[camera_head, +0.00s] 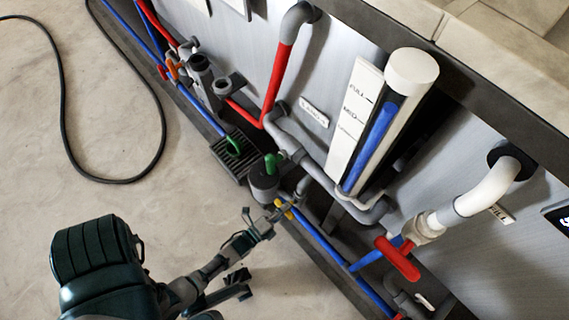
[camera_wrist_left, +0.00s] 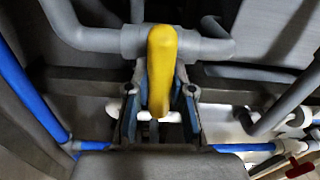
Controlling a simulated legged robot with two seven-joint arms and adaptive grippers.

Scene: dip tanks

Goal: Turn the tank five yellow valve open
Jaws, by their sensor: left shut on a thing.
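The yellow valve (camera_head: 284,209) sits on the pipework low along the tank wall in the head view, partly hidden by my gripper. In the left wrist view the yellow valve handle (camera_wrist_left: 160,70) shows large, pointing down the picture between my fingers. My left gripper (camera_head: 272,216) reaches in from the lower left and is shut on the handle. Its two fingers also show in the left wrist view (camera_wrist_left: 160,112), one on each side of the handle. My right gripper is not in view.
A red valve handle (camera_head: 398,259) is at the right, below a white pipe (camera_head: 485,192). A level gauge with a blue column (camera_head: 370,146) stands above the pipes. A green valve (camera_head: 234,147) is beyond. A black hose (camera_head: 64,125) lies on the open floor at left.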

